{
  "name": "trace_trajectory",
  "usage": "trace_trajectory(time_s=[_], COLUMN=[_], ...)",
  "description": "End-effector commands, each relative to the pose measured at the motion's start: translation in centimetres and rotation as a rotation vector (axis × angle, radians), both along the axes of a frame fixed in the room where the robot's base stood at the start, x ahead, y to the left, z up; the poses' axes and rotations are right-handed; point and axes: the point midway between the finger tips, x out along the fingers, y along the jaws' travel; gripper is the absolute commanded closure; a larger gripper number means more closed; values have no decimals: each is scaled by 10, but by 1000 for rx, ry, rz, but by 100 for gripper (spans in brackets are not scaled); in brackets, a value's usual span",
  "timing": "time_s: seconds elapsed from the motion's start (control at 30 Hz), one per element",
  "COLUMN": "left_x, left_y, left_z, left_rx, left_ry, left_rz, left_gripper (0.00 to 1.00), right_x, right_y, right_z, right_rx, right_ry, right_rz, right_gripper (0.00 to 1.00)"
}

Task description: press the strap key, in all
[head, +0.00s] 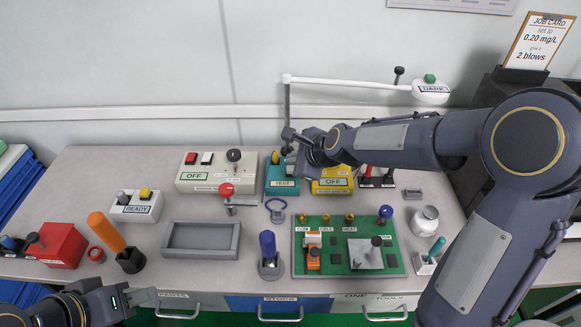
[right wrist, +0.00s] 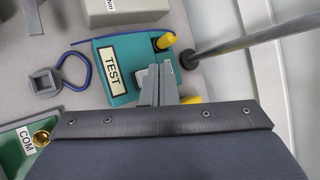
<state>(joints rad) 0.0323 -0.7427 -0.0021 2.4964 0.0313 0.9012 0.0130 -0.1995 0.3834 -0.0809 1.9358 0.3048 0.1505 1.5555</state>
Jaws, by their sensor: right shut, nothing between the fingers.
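The strap tester, a teal box marked TEST (head: 282,189), stands at the back middle of the bench. In the right wrist view the teal box (right wrist: 112,91) has a yellow knob (right wrist: 165,41) at its upper right and a pale key (right wrist: 142,80) partly hidden by my fingers. A blue strap loop (right wrist: 75,72) lies beside it, also in the head view (head: 276,208). My right gripper (head: 287,140) is shut and empty over the box; its fingers (right wrist: 158,90) appear beside the key, contact unclear. My left gripper (head: 148,297) is low at the front left.
A cream box marked OFF (head: 215,180) is left of the tester and a yellow OFF box (head: 333,185) is right of it. A pole with a white arm (head: 345,82) rises behind. A green board (head: 342,222) lies in front. A job card (head: 540,42) reads 0.20 mg/L, 2 blows.

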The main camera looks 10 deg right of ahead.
Motion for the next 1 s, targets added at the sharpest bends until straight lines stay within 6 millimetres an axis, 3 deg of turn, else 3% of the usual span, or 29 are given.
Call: trace_trajectory(time_s=[1.0], left_x=[0], left_y=[0], left_z=[-8], left_rx=[0], left_ry=[0], left_rz=[0], left_gripper=[64], right_x=[0], right_y=[0], right_z=[-11], right_rx=[0], right_ry=[0], right_rz=[0], right_gripper=[100])
